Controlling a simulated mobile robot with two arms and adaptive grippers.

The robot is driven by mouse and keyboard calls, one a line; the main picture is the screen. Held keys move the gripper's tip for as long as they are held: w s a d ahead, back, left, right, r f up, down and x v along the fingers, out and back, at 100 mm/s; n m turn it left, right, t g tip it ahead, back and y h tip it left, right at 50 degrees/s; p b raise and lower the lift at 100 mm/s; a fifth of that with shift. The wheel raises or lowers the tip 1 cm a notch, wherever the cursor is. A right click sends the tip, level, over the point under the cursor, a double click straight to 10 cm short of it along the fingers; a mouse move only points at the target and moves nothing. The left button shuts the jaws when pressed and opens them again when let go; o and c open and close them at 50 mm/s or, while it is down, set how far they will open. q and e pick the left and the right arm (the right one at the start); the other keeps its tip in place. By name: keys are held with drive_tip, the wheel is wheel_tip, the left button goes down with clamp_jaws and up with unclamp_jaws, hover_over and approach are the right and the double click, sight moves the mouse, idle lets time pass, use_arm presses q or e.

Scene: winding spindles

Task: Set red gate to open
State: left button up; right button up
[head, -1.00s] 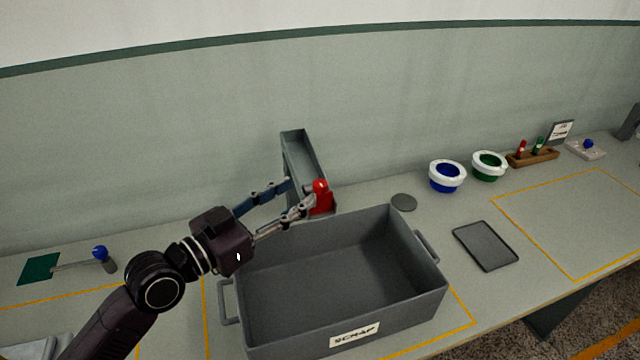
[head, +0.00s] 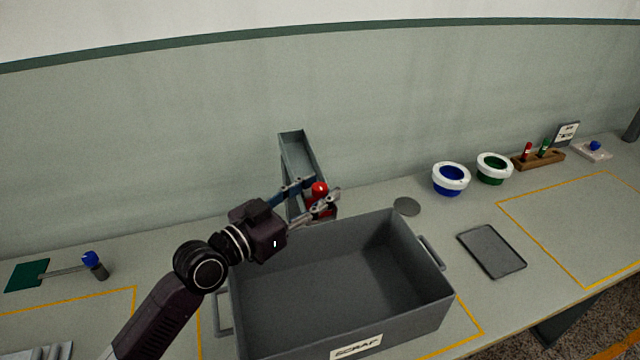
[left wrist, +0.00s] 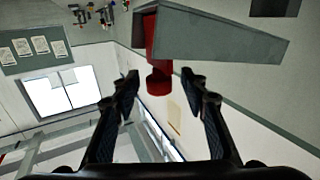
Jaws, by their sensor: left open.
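The red gate (head: 319,189) is at the low front end of a grey sloping chute (head: 297,152), behind the scrap bin. Its round knob shows in the head view, partly covered by my fingers. In the left wrist view the red gate (left wrist: 159,82) hangs below the chute end (left wrist: 215,38), its knob between and slightly beyond my fingertips. My left gripper (head: 323,193) is open, with one finger on each side of the knob. I cannot tell whether either finger touches it. My right gripper is not in view.
The grey scrap bin (head: 437,318) stands under my left wrist. A grey disc (head: 407,206), a blue-lined bowl (head: 451,178), a green-lined bowl (head: 494,167) and a dark tray (head: 491,250) lie to the right.

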use_arm(q)
drive_tip(key=shift+w+d, duration=0.25)
drive_tip(key=shift+d, duration=0.05)
clamp_jaws()
idle(0.3)
